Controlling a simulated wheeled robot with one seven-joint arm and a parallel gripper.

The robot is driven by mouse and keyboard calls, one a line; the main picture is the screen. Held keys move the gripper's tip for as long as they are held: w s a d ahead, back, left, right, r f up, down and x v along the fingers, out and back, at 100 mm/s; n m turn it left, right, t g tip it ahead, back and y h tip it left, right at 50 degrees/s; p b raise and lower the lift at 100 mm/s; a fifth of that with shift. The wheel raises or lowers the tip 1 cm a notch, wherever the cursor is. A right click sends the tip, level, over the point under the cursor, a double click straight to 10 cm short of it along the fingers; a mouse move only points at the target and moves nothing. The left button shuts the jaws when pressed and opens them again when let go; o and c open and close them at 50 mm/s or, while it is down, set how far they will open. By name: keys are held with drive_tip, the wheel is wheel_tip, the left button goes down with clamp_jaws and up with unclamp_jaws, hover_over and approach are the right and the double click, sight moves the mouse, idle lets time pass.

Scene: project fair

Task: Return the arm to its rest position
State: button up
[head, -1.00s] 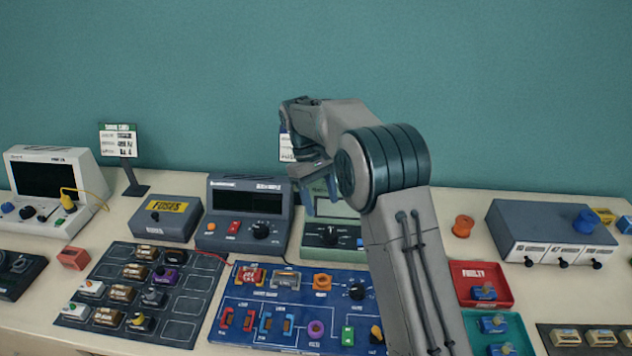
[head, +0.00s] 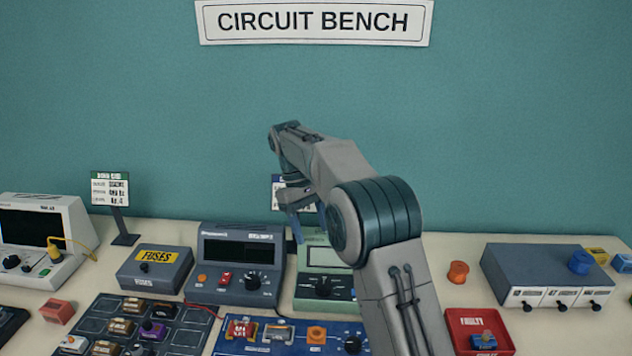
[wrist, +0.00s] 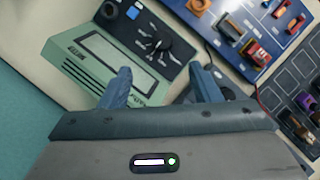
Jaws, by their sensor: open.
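My arm rises from the lower right of the head view and bends over the back of the bench. My gripper (head: 296,218) hangs from its end, pointing down above the green meter (head: 325,286). In the wrist view my gripper (wrist: 165,88) shows two blue fingers spread apart with nothing between them. The green meter also shows in the wrist view (wrist: 95,55), beyond the fingers. My arm hides part of the meter and the bench behind it in the head view.
A dark power unit (head: 236,268), a fuses box (head: 155,267) and a white scope (head: 45,240) stand to the left. A blue board (head: 225,340) lies in front. A red faulty tray (head: 470,322) and a grey drawer box (head: 535,268) are at right. The space above the bench is clear.

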drive_tip(key=s+d+r+m+t+y, duration=0.1)
drive_tip(key=s+d+r+m, duration=0.15)
drive_tip(key=s+d, duration=0.35)
drive_tip(key=s+d+r+m+t+y, duration=0.1)
drive_tip(key=s+d+r+t, duration=0.1)
drive_tip(key=s+d+r, duration=0.3)
drive_tip(key=s+d+f+m+t, duration=0.1)
drive_tip(key=s+d+f+m, duration=0.1)
drive_tip(key=s, duration=0.7)
drive_tip(key=s+d+f+m+t, duration=0.2)
drive_tip(key=s+d+f, duration=0.3)
drive_tip(key=s, duration=0.4)
drive_tip(key=shift+s+d+m+y, duration=0.4)
drive_tip(key=shift+m, duration=0.05)
